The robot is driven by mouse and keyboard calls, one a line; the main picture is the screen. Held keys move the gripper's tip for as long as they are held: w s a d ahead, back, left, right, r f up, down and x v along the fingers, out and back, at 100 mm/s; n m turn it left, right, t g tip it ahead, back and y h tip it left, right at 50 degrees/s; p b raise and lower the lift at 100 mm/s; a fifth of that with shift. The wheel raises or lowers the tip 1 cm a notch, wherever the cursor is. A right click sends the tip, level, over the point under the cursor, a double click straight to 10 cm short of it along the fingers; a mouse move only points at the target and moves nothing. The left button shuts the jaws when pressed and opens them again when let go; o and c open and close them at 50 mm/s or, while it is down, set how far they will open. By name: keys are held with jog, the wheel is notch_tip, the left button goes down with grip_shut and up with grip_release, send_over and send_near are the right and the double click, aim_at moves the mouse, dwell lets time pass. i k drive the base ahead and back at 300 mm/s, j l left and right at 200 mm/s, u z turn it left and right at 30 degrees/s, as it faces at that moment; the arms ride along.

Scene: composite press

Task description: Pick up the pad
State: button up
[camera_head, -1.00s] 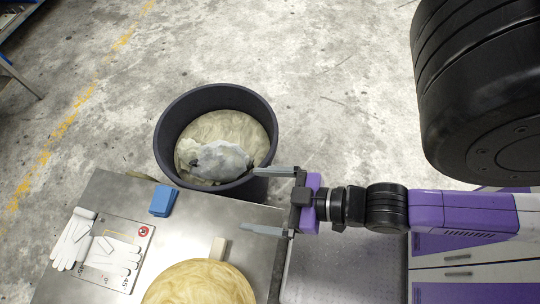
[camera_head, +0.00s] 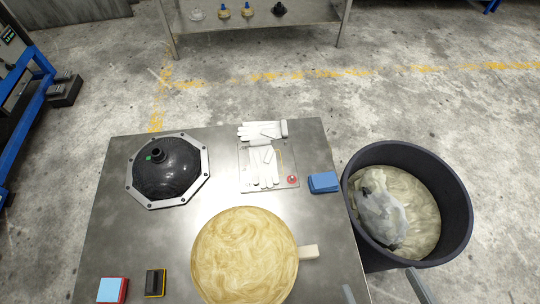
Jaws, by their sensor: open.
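I cannot tell for sure which thing is the pad. A blue block (camera_head: 323,182) lies near the table's right edge. A block with a light blue top and red sides (camera_head: 112,290) lies at the table's front left. A small black and yellow block (camera_head: 155,282) lies beside it. A round tan fibrous disc (camera_head: 244,256) with a pale tab (camera_head: 308,252) at its right covers the table's front middle. My gripper (camera_head: 383,284) is open at the bottom right, with only its two finger ends showing. No object shows between them.
A black bin (camera_head: 456,235) holding tan material and a crumpled plastic bag stands right of the steel table (camera_head: 225,200). A black dome in an octagonal frame (camera_head: 166,168) and white gloves (camera_head: 263,150) on a board sit behind. Free steel lies left of the disc.

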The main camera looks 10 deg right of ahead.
aim_at(155, 281)
jog(key=u, duration=1.3)
